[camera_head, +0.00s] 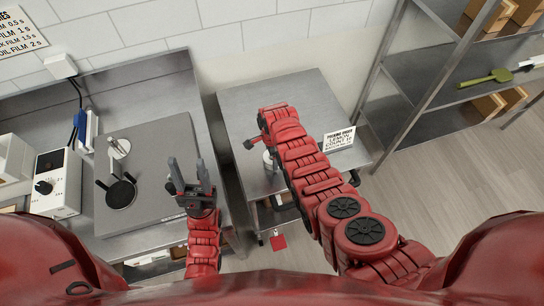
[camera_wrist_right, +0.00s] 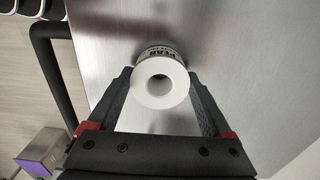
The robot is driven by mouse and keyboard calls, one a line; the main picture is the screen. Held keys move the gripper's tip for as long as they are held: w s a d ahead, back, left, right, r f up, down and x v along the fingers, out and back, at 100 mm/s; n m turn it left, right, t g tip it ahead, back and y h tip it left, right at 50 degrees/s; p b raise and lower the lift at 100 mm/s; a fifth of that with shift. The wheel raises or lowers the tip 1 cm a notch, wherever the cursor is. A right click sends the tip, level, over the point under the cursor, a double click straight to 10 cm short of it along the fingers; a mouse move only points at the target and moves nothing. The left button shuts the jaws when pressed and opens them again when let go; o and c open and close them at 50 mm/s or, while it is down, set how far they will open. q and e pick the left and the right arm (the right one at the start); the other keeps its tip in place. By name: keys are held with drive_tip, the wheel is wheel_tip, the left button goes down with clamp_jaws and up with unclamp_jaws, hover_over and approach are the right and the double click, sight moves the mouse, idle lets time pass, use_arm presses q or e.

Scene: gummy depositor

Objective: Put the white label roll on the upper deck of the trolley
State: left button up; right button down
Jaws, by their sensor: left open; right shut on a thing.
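The white label roll (camera_wrist_right: 177,82) shows in the right wrist view with its round core hole facing the camera and dark print reading "PEAR" on its side. My right gripper (camera_wrist_right: 160,76) is shut on it, one finger on each side. The trolley's upper deck (camera_head: 300,92) is bare grey metal, and the roll is over or on it; whether it touches is unclear. In the head view the roll (camera_head: 269,161) is partly hidden by my right arm. My left gripper (camera_head: 187,168) is open and empty near the right edge of the steel bench.
A small order sign (camera_head: 338,139) stands at the trolley's right edge. A grey plate (camera_head: 160,155) with black-handled parts and a white control box (camera_head: 58,183) are on the bench. Shelving (camera_head: 440,80) stands at the right. The far part of the deck is clear.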

drive_tip(key=shift+c, duration=0.9)
unclamp_jaws()
drive_tip(key=shift+f, duration=0.15)
drive_tip(key=shift+o, duration=0.9)
